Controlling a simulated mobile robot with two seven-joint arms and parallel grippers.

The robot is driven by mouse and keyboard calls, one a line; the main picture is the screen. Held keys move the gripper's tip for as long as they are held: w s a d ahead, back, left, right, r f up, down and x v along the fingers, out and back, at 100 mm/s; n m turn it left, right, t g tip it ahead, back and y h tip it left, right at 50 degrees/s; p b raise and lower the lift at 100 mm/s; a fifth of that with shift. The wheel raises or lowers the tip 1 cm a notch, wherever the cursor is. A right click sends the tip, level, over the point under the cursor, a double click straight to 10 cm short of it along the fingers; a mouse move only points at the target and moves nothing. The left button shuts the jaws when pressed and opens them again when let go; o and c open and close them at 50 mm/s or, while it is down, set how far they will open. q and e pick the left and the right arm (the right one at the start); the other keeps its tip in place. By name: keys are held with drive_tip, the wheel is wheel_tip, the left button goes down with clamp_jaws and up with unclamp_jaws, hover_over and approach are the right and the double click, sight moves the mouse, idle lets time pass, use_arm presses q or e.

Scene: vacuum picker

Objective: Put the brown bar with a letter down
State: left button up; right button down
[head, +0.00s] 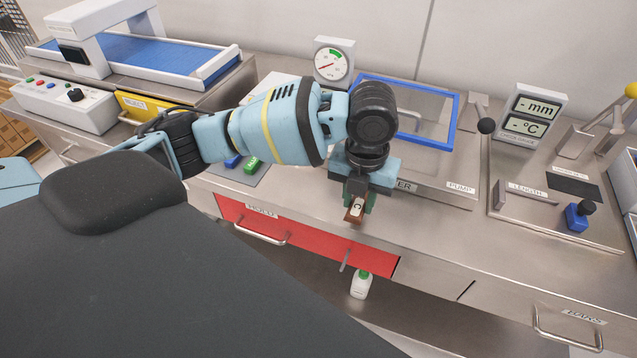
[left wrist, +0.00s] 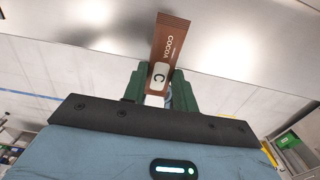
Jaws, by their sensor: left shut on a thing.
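My left gripper (head: 358,198) is shut on the brown bar (head: 354,213), above the front part of the steel counter. In the left wrist view the green fingers of the gripper (left wrist: 160,90) grip the lower end of the bar (left wrist: 171,38). The bar reads COCOA and has a white patch with the letter C. Its far end sticks out beyond the fingers. I cannot tell how high it is above the counter. My right gripper is not in view.
The steel counter (head: 420,222) has bare room right of the gripper. A blue-framed clear lid (head: 455,120) lies behind. A gauge (head: 333,62) stands at the back, a length station (head: 535,215) at the right. A red drawer (head: 320,242) and white bottle (head: 361,285) are below.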

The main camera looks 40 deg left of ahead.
use_arm(q)
hover_over(319, 194)
drive_tip(key=d, duration=0.1)
drive_tip(key=shift+s+d+f, duration=0.1)
drive_tip(key=shift+s+f, duration=0.05)
drive_tip(key=shift+f, duration=0.3)
drive_tip(key=shift+a, duration=0.4)
drive_tip(key=f, duration=0.3)
drive_tip(key=shift+a+f, duration=0.1)
drive_tip(key=shift+a, duration=0.15)
drive_tip(key=shift+f, duration=0.2)
drive_tip(key=shift+f, duration=0.15)
drive_tip(key=o, duration=1)
drive_tip(key=shift+o, duration=0.2)
